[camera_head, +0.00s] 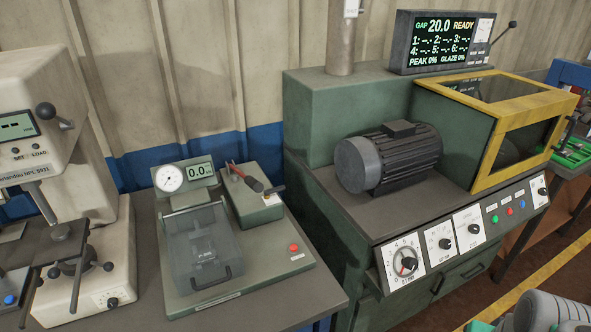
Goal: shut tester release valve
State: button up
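The tester (180,288) is a grey-green bench unit on the table at left centre. It has a round dial gauge (169,178), a small display (200,171) reading 0.0, and a clear cover (204,250) that looks closed. On its right block, a lever with a dark-red grip (253,184) slants down to the right. A small dark handle (274,190) beside the grip, above a white label, looks like the release valve. I cannot tell whether it is open or shut.
A red button (293,248) is on the tester's front right. A white hardness-type machine (95,260) stands close at left. A large green machine (312,120) with a motor (390,158) and yellow-framed guard (520,92) stands at right. Bare table shows in front of the tester.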

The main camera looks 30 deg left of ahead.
aim_at(267, 193)
jog(key=u, duration=0.4)
jog(key=i, duration=0.75)
jog(key=u, duration=0.65)
